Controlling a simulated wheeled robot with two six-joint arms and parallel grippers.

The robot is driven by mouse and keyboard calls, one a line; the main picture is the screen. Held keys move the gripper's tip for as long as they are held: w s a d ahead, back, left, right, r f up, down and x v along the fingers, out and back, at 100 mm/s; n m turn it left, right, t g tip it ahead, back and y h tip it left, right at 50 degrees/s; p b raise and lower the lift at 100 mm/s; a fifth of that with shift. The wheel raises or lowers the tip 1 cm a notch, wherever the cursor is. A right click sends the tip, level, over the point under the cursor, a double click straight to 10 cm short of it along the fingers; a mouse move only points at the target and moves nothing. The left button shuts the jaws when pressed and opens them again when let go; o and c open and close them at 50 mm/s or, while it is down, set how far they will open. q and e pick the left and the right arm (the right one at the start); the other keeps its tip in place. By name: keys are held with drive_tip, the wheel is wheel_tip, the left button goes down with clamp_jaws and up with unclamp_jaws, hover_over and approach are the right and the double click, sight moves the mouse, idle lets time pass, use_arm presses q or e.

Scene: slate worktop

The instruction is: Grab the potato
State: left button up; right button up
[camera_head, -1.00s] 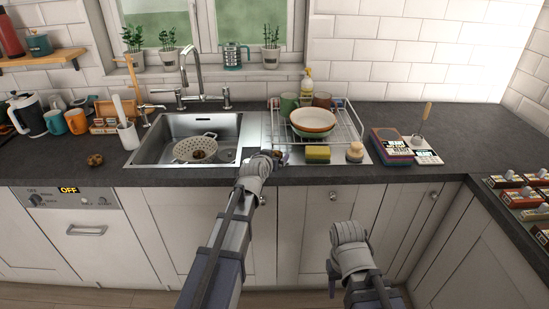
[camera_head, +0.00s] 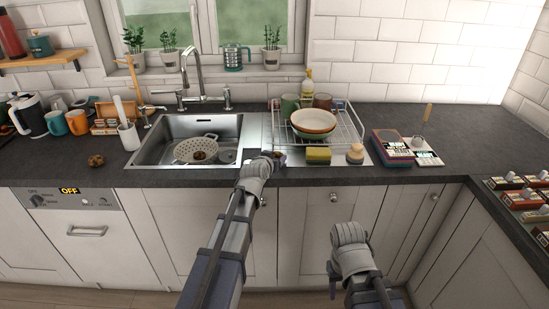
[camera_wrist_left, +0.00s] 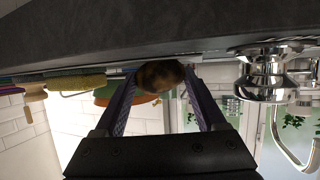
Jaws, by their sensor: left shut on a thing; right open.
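A brown potato (camera_wrist_left: 160,76) sits between the fingertips of my left gripper (camera_wrist_left: 158,88) in the left wrist view, which looks upside down. The fingers are shut on it. In the head view my left gripper (camera_head: 276,158) is at the front of the counter, just right of the sink, and mostly hides the potato. My right gripper (camera_head: 346,240) is open and empty, low in front of the cabinets, its fingers hardly visible. Another brown potato-like lump (camera_head: 96,160) lies on the worktop left of the sink. A similar one (camera_head: 199,155) is in the colander (camera_head: 186,149).
The sink (camera_head: 160,140) holds the colander. A dish rack (camera_head: 345,128) with a bowl (camera_head: 313,120) stands behind my left gripper. A sponge (camera_head: 318,155) and a brush (camera_head: 355,153) lie to its right, then books (camera_head: 391,142).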

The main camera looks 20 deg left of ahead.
sight(274, 156)
use_arm(q)
drive_tip(key=shift+r, duration=0.15)
wheel_tip(274, 156, up, 10)
drive_tip(key=p, duration=1)
drive_tip(key=shift+f, duration=0.2)
